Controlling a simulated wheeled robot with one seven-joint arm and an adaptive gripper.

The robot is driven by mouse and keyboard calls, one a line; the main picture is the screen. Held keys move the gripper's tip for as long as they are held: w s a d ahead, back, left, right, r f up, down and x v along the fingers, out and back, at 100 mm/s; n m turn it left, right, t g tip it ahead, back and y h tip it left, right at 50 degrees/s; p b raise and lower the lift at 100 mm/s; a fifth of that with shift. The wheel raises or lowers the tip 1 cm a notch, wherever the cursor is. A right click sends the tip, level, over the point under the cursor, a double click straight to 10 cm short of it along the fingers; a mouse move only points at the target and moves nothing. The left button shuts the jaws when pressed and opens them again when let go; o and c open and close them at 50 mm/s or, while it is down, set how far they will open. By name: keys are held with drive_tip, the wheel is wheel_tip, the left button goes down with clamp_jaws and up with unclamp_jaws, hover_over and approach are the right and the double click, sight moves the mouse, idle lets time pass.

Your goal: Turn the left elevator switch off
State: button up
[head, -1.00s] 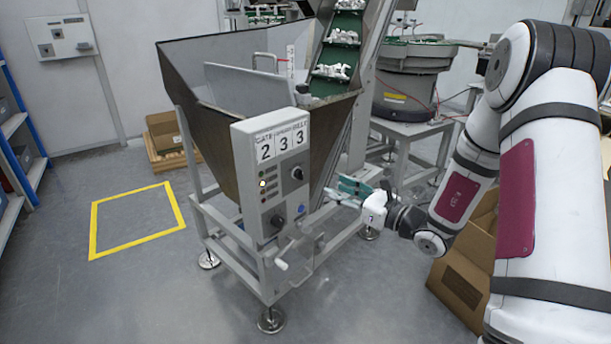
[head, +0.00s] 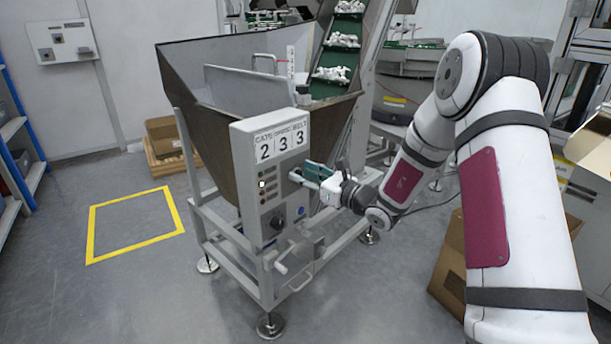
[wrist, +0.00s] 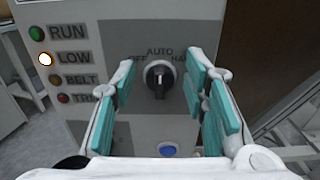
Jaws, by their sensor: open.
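The control panel (head: 262,190) on the front of the hopper carries the elevator's rotary switch (wrist: 159,78), a black knob marked OFF, AUTO and HAND. Its white pointer line points up, toward AUTO. My gripper (wrist: 160,75) is open, with teal-padded fingers on the left and right of the knob in the wrist view. The fingers are not closed on the knob; I cannot tell how far their tips are from the panel. In the head view my gripper (head: 309,175) is at the panel's right side and hides this knob.
A lower black knob (head: 277,222) and a blue button (wrist: 168,150) are on the same panel. Indicator lamps are at left; the LOW lamp (wrist: 46,59) is lit. The hopper (head: 210,120) stands behind. A yellow floor square (head: 135,224) is empty.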

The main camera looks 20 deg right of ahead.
drive_tip(key=shift+c, duration=0.5)
clamp_jaws()
drive_tip(key=shift+n+b, duration=0.3)
drive_tip(key=shift+b, duration=0.05)
drive_tip(key=n+b, duration=0.2)
drive_tip(key=b, duration=0.1)
drive_tip(key=n+b, duration=0.6)
drive_tip(key=b, duration=0.1)
drive_tip(key=shift+s+a+f, duration=0.25)
drive_tip(key=shift+a, duration=0.1)
drive_tip(key=shift+n, duration=0.3)
drive_tip(key=shift+o, duration=0.5)
unclamp_jaws()
